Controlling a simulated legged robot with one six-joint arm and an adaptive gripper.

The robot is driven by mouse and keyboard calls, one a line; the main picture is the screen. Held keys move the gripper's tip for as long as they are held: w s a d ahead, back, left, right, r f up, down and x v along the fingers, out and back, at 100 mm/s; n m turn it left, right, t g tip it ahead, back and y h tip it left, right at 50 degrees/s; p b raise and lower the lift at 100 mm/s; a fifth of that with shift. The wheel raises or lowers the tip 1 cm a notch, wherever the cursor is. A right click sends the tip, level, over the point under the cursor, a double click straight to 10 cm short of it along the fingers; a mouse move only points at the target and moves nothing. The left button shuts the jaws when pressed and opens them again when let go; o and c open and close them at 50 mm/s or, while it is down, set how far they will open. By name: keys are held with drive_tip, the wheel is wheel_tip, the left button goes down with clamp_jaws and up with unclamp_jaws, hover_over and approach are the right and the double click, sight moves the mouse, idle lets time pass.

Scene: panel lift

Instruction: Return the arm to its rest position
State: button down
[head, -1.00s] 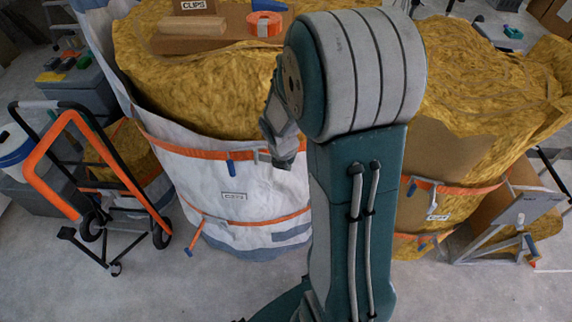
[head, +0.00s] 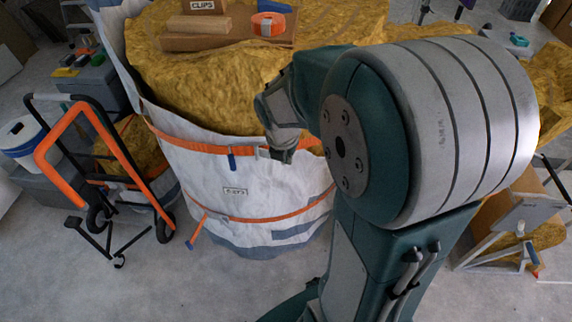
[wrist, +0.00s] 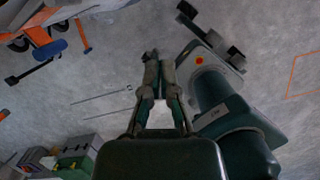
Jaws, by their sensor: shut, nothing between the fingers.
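My gripper (wrist: 152,68) shows in the wrist view with its two fingers together, shut and empty, pointing over bare grey floor. In the head view my gripper (head: 282,152) is partly seen beside my large arm joint, in front of the white bag. My arm's big round joint fills the centre right of the head view and hides much behind it. In the wrist view another part of my own body lies just right of the fingers.
A white bag (head: 250,190) of yellow insulation stands behind my arm, with a board (head: 225,42) and orange tape (head: 268,24) on top. An orange hand truck (head: 62,142) stands left. A grey panel stand (head: 520,222) stands right.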

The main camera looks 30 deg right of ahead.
drive_tip(key=shift+s+r, duration=0.15)
drive_tip(key=shift+r, duration=0.5)
drive_tip(key=s+a+r+m+t+y, duration=0.1)
drive_tip(key=s+a+r+m, duration=0.4)
drive_tip(key=m, duration=0.8)
drive_tip(key=s+a+r+m+t+y, duration=0.1)
drive_tip(key=s+a+r+m, duration=0.5)
drive_tip(key=m, duration=0.6)
drive_tip(key=s+t, duration=0.1)
drive_tip(key=s, duration=0.1)
drive_tip(key=shift+s+r+m+t, duration=0.25)
drive_tip(key=shift+s+m+t, duration=0.05)
drive_tip(key=shift+m+t, duration=0.1)
